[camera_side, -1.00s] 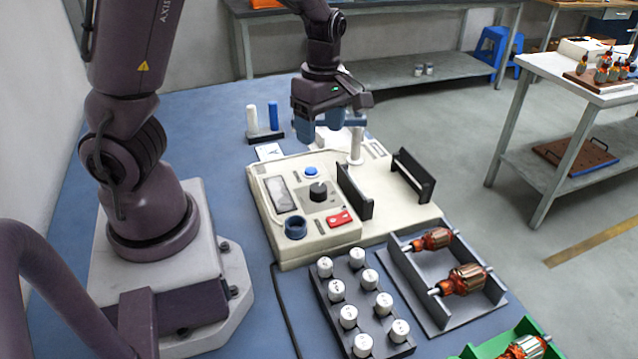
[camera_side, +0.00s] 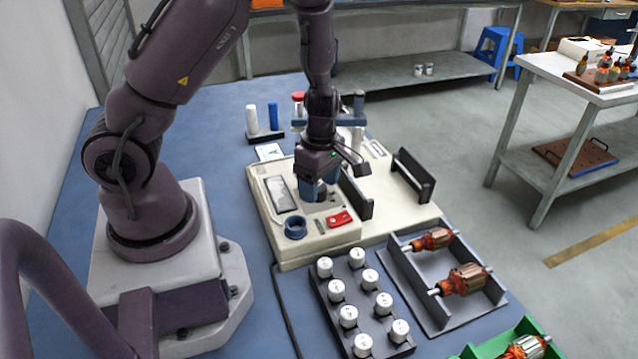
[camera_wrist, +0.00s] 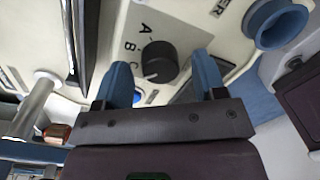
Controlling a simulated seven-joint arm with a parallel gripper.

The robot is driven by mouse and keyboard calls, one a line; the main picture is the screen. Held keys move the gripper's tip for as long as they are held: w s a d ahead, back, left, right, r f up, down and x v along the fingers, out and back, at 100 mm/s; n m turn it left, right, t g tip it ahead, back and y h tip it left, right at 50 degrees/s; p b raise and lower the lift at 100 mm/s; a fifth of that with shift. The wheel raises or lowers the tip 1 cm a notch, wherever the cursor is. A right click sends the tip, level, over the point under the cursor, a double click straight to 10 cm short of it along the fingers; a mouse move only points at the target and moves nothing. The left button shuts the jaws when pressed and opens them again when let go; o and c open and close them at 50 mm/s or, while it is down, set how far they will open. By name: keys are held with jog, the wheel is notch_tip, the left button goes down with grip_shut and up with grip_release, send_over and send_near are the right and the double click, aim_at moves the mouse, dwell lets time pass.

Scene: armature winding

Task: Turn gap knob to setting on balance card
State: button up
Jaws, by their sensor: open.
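The gap knob (camera_wrist: 159,62) is a round black dial on the cream machine panel, with letters A, B and C printed beside it in the wrist view. A small pale mark shows on its edge; I cannot tell surely which letter it points to. My gripper (camera_side: 318,190) is over the panel with its blue fingers pointing down. In the wrist view my gripper (camera_wrist: 162,70) is open, with a finger to each side of the knob; contact is not clear. In the side view the gripper mostly hides the knob. The balance card (camera_side: 269,152) lies behind the machine, its marking too small to read.
Close by on the panel are a red switch (camera_side: 340,218), a blue cup (camera_side: 295,228) and a meter window (camera_side: 281,194). A black upright plate (camera_side: 357,193) stands just right of the gripper. White-capped weights (camera_side: 349,316) and an armature tray (camera_side: 440,316) are in front.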

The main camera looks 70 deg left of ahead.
jog(key=shift+f, duration=0.2)
jog(key=c, duration=0.9)
